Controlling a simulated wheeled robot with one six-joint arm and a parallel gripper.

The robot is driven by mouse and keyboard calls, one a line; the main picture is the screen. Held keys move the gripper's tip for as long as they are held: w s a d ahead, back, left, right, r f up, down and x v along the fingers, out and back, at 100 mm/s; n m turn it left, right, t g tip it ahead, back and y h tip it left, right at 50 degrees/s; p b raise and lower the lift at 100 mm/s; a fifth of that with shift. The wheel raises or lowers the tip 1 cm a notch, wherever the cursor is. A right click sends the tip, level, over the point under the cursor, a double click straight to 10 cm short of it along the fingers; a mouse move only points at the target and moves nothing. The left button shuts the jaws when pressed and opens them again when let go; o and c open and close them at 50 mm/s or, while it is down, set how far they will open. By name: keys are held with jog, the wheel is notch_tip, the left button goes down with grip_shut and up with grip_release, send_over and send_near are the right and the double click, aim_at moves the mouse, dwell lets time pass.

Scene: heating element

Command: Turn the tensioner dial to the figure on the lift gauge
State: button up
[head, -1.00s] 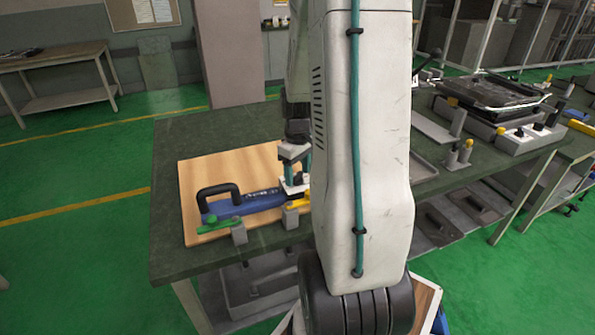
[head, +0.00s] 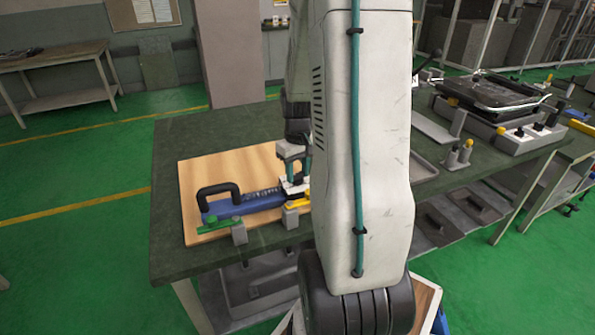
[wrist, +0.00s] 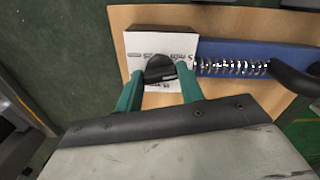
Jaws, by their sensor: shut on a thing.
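The blue tensioner body (head: 243,205) lies on a wooden board, with a black handle at its left. Its coil spring (wrist: 232,68) shows in the wrist view. At its right end is a white block (wrist: 160,42) with printed markings, seen upside down and too small to read surely. The dark dial (wrist: 161,67) stands on this block. My gripper (wrist: 160,73) is shut on the dial, one teal finger on each side. In the head view my gripper (head: 293,170) is at the white block, and the dial is hidden. I cannot pick out the lift gauge for certain.
The board (head: 225,163) rests on a dark green workbench (head: 185,130). Other fixtures (head: 505,130) stand on the bench at right. My arm hides the middle of the bench.

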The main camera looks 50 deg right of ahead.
aim_at(297, 174)
jog(key=m, duration=0.4)
jog(key=shift+m, duration=2.2)
jog(key=o, duration=1)
notch_tip(297, 174, up, 8)
jog(key=shift+w+f, duration=0.1)
jog(key=shift+a, duration=0.1)
